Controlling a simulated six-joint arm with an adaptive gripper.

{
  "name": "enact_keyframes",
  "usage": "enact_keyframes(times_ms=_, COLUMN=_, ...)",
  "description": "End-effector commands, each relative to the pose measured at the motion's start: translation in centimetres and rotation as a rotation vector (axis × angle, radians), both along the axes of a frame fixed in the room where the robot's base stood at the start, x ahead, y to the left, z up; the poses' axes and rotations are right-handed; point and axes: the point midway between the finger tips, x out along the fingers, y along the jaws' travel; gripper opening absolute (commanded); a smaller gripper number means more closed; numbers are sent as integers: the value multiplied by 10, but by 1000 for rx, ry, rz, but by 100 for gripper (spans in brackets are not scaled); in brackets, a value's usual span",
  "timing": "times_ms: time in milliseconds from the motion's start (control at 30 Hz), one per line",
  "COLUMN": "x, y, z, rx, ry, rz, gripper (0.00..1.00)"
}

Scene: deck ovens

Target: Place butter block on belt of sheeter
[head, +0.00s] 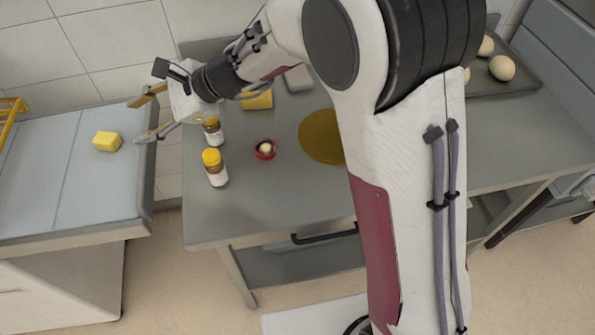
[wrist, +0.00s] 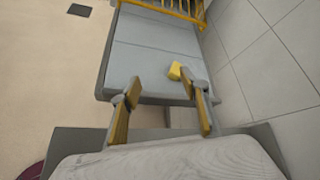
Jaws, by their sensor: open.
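The yellow butter block (head: 107,141) rests on the pale grey belt (head: 40,190) of the sheeter, near its right end. In the wrist view the butter block (wrist: 174,71) lies beyond the fingers, partly covered by the right fingertip, on the sheeter belt (wrist: 150,55). My gripper (head: 138,119) is open and empty over the sheeter's right end, to the right of the block. The two fingers of my gripper (wrist: 160,84) are spread wide in the wrist view. The block appears apart from the fingers.
A yellow rack (head: 10,112) stands at the sheeter's left. A gap separates sheeter and table.

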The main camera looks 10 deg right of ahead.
Motion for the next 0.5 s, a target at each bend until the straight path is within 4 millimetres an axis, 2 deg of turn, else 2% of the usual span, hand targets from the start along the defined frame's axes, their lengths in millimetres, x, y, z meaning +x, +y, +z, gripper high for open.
enact_keyframes(times_ms=33, x=-7, y=-9, z=9, rx=-21, ry=-35, rz=21, gripper=45)
enact_keyframes(times_ms=200, x=-33, y=-37, z=26, rx=-110, ry=-144, rz=109, gripper=45)
enact_keyframes(times_ms=500, x=-81, y=-90, z=46, rx=-283, ry=-327, rz=257, gripper=45)
